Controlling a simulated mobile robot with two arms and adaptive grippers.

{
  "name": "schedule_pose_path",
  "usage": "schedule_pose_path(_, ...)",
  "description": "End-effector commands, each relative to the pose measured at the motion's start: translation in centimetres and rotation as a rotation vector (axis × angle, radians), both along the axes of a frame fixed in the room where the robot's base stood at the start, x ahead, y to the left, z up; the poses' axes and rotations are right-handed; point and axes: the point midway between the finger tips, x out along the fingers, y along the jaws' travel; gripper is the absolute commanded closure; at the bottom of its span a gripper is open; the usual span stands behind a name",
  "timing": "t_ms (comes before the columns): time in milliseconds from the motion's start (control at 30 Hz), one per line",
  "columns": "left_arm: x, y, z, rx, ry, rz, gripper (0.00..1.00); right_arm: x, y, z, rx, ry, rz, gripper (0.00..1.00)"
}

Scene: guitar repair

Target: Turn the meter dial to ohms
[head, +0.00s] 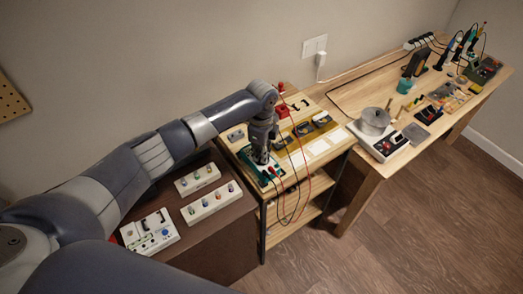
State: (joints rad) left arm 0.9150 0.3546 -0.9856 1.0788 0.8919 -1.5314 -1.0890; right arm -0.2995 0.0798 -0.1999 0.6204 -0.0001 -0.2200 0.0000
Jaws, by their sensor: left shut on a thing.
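The meter (264,180) is a small teal-edged device lying on the wooden cabinet top, with red and black leads at its near end. My left gripper (262,158) points down over the meter from above and is shut on its dial. The gripper covers the dial and much of the meter's face, so the dial's setting is hidden. My right gripper is not in view.
Red and black cables (306,185) loop over the cabinet's front edge. White cards (317,147) and dark trays lie right of the meter. A low brown cabinet (210,235) holds white racks. A workbench (350,95) with tools and a metal pot (374,117) stands at right.

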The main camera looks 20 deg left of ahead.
Motion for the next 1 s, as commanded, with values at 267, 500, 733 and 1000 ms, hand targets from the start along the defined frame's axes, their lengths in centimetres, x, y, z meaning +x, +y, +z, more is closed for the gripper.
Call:
schedule_pose_path(267, 0.07, -0.02, 0.07, -0.001, -0.002, 0.022, 1.00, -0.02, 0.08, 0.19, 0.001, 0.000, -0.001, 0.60)
schedule_pose_path(500, 0.06, -0.04, 0.08, -0.001, -0.002, 0.020, 1.00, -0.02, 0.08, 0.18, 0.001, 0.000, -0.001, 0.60)
schedule_pose_path(733, 0.04, -0.04, 0.05, -0.001, -0.001, 0.020, 0.70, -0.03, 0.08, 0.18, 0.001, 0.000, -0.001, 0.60)
schedule_pose_path(1000, 0.05, -0.03, 0.48, -0.001, -0.001, 0.020, 0.70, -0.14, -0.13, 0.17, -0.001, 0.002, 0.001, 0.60)
